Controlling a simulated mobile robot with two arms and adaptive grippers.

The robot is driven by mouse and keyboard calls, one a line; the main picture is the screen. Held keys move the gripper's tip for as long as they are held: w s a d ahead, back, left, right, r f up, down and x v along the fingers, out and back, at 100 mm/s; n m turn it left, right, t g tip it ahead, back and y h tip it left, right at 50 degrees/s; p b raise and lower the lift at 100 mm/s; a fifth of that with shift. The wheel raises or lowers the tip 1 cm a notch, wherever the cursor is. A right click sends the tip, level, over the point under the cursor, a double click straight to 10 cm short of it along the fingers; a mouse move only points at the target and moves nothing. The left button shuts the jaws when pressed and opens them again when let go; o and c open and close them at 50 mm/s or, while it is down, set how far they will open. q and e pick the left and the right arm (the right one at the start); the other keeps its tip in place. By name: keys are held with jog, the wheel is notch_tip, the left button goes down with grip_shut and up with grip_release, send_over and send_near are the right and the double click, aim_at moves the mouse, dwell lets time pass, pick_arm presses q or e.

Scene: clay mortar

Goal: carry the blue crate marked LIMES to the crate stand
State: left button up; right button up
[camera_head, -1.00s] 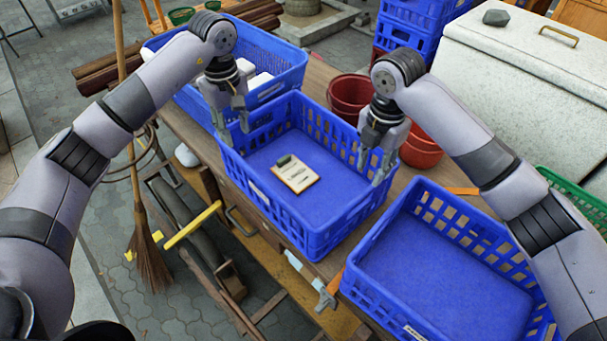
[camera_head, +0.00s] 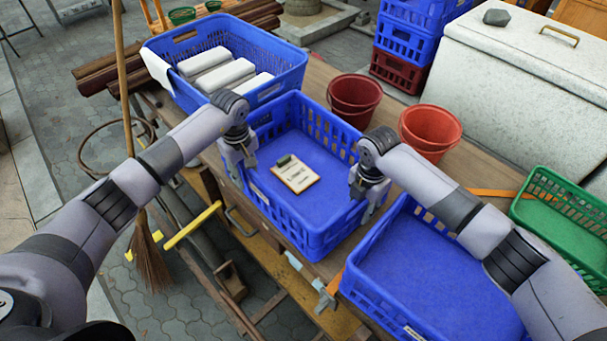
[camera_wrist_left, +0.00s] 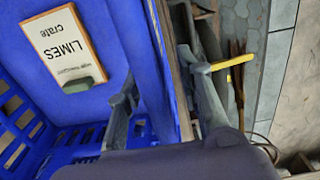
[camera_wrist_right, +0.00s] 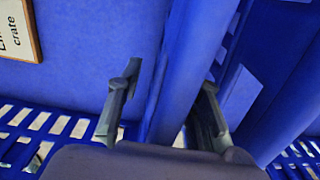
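The blue LIMES crate (camera_head: 318,238) stands upright on the wooden table, with a card (camera_head: 296,174) on its floor. The card also shows in the left wrist view (camera_wrist_left: 62,47), where it reads LIMES crate. My left gripper (camera_head: 240,165) is at the crate's left wall; the left wrist view shows its fingers (camera_wrist_left: 165,100) apart on either side of that wall. My right gripper (camera_head: 367,195) is at the right wall; its fingers (camera_wrist_right: 164,105) are also apart, with the wall between them. Both look open. I cannot pick out the crate stand.
A blue crate with white blocks (camera_head: 292,73) stands behind. Another blue crate (camera_head: 372,300) is close at the front right. Two red buckets (camera_head: 354,97) (camera_head: 431,127) and a green crate (camera_head: 540,225) are to the right. A broom (camera_head: 147,260) leans left.

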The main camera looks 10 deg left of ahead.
pick_arm(q)
jog(key=shift+f, duration=0.2)
pick_arm(e)
jog(key=shift+f, duration=0.2)
pick_arm(q)
jog(key=shift+c, duration=0.5)
pick_arm(e)
jog(key=shift+c, duration=0.5)
pick_arm(q)
grip_shut()
pick_arm(e)
grip_shut()
pick_arm(q)
jog(key=shift+r, duration=0.15)
pick_arm(e)
jog(key=shift+r, duration=0.1)
